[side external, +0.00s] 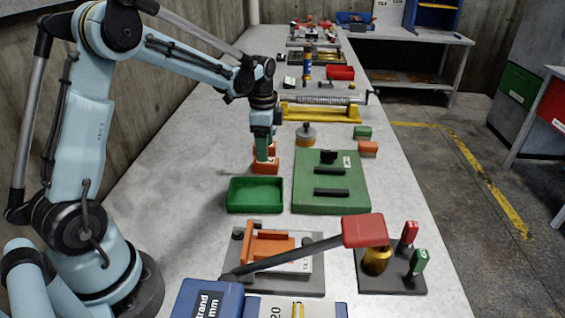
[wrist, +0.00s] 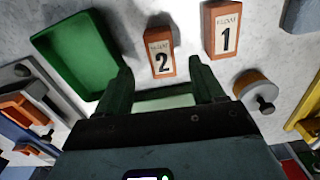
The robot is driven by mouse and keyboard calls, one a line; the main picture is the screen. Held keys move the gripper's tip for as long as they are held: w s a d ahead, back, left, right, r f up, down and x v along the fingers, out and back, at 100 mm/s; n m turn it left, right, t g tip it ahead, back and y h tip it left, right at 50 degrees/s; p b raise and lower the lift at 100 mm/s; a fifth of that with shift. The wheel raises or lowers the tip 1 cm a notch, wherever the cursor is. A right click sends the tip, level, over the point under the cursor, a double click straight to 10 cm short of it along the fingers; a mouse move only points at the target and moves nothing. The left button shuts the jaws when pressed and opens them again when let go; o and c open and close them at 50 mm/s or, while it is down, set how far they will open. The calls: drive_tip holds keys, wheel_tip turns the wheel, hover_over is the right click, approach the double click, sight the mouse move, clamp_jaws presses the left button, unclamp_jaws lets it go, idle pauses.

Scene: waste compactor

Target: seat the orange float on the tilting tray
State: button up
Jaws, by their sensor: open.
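Two orange floats stand on the bench below my gripper. In the wrist view one is marked 2 (wrist: 162,62) and the other 1 (wrist: 222,30). In the side view a front orange float (side external: 266,167) partly hides behind my gripper. My gripper (side external: 263,150) points down with green fingers apart and empty. In the wrist view its fingertips (wrist: 160,72) lie to either side of float 2, not visibly touching it. The likely tilting tray (side external: 298,266), a white plate with orange pieces and a partly hidden label, sits on a grey base at the front.
A green open bin (side external: 255,208) stands close in front of the floats. A green board with black bars (side external: 357,185) is to its right. A long lever with a red head (side external: 363,231) crosses over the tray area. A round brass-and-grey weight (side external: 305,135) stands behind.

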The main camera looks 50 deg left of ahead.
sight(266, 165)
drive_tip(key=shift+w+f, duration=0.1)
drive_tip(key=shift+f, duration=2.3)
drive_tip(key=shift+c, duration=0.5)
clamp_jaws()
drive_tip(key=shift+r, duration=0.15)
